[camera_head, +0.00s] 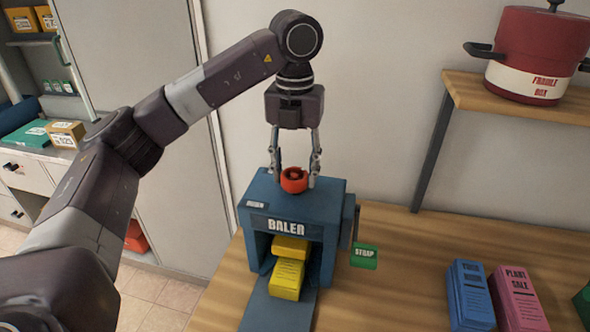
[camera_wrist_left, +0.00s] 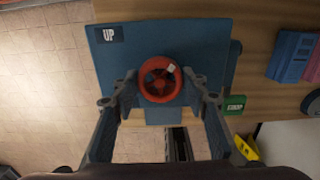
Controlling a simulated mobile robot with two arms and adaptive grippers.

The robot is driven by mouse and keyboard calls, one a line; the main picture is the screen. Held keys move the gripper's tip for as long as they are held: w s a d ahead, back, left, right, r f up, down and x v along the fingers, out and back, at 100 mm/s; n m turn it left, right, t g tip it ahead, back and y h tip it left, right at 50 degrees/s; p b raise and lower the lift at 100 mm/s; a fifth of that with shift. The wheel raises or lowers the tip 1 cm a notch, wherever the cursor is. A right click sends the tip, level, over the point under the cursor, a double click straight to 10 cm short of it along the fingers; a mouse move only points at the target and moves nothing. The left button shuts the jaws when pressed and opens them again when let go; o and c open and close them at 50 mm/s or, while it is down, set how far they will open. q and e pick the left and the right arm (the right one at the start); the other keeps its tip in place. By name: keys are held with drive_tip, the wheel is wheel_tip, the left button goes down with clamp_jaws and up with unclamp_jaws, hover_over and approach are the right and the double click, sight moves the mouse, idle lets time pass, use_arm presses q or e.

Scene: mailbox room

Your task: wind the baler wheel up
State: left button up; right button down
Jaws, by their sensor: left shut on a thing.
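The blue baler (camera_head: 262,212) stands on the wooden table with its front opening facing me. The red wheel (camera_head: 294,180) sits on its top; in the left wrist view the wheel (camera_wrist_left: 160,79) shows from above with a small white mark on its rim. My left gripper (camera_head: 294,183) points straight down and is shut on the wheel, one finger on each side. An "UP" label (camera_wrist_left: 109,34) is on the baler's top, near a corner. Yellow packs (camera_head: 288,272) lie in the opening and on the chute. My right gripper is in neither view.
A green "STRAP" tag (camera_head: 364,256) hangs at the baler's right side. Blue (camera_head: 471,294) and pink (camera_head: 518,298) packs stand on the table at right. A red pot (camera_head: 535,50) stands on a raised shelf (camera_head: 470,95). The table between baler and packs is clear.

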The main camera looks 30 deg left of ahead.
sight(294, 173)
use_arm(q)
drive_tip(key=n, duration=0.4)
drive_tip(key=shift+r+n, duration=0.1)
drive_tip(key=shift+n, duration=0.2)
drive_tip(key=n, duration=0.3)
drive_tip(key=shift+a+n, duration=0.1)
drive_tip(key=shift+n, duration=0.3)
drive_tip(key=n, duration=0.4)
drive_tip(key=shift+n, duration=1.8)
drive_tip(key=o, duration=1.2)
drive_tip(key=shift+c, duration=0.2)
wheel_tip(294, 173, up, 12)
